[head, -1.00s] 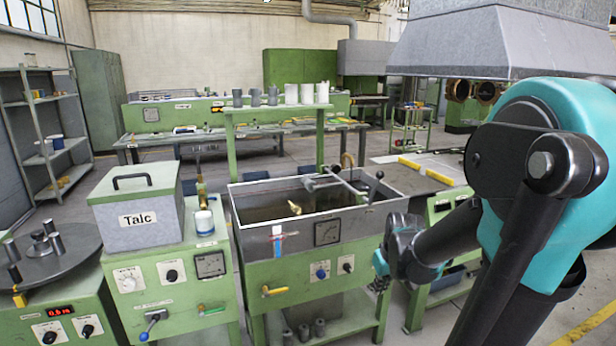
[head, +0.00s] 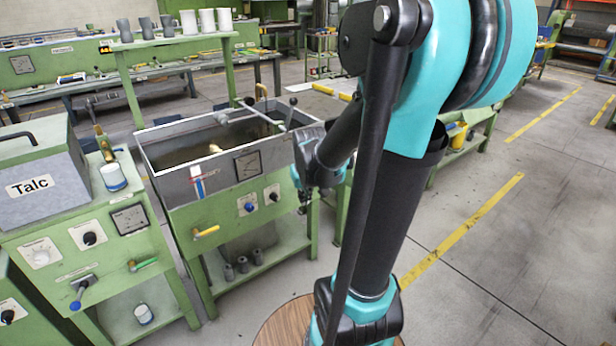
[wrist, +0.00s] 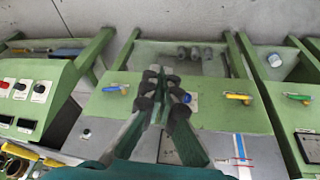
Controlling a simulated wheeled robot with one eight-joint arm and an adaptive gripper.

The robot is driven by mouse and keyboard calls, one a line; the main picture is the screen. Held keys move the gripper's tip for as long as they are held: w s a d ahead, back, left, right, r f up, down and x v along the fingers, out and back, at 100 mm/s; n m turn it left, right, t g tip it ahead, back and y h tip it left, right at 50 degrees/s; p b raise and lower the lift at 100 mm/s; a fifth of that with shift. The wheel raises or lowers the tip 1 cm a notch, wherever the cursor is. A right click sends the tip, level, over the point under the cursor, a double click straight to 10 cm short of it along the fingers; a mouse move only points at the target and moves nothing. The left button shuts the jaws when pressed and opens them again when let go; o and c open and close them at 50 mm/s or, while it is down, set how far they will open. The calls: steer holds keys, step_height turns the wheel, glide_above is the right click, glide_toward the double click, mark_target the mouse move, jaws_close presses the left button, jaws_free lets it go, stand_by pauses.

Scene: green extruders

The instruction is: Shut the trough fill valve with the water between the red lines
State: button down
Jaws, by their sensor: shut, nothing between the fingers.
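The grey metal trough (head: 172,190) stands on a green bench and holds dark water (head: 185,157). A white sight gauge (head: 197,182) with blue and red marks is on its front; the water level against the red lines is too small to read. It also shows in the wrist view (wrist: 240,150). Below it is a yellow-handled valve (head: 206,232), also in the wrist view (wrist: 238,97). A blue-handled valve (wrist: 115,88) is at the panel's other end. No label tells which is the fill valve. My gripper (wrist: 160,74) is shut and empty, in front of the panel, apart from both handles.
A blue knob (head: 249,206) and a black knob (head: 272,192) are on the trough panel. The Talc cabinet (head: 45,186) stands at left with its own levers. Grey cups (head: 243,265) sit on the lower shelf. The floor at right is open.

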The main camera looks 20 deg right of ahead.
steer(key=w+d+f+n, duration=0.15)
steer(key=w+d, duration=0.25)
steer(key=w, duration=0.7)
steer(key=w+d+f+n+g+h, duration=0.1)
steer(key=w+d+f, duration=0.25)
steer(key=w, duration=0.75)
steer(key=w+d+f+n, duration=0.1)
steer(key=w+d, duration=0.3)
steer(key=w, duration=0.7)
steer(key=x, duration=1.3)
steer(key=shift+w+d+f, duration=0.15)
steer(key=shift+f, duration=0.1)
steer(key=shift+d+f, duration=0.2)
steer(key=shift+w+d+f+m+y, duration=0.15)
steer(key=shift+d+f+m+y, duration=0.1)
steer(key=shift+d+y, duration=0.05)
steer(key=shift+f, duration=0.25)
steer(key=shift+r, duration=0.1)
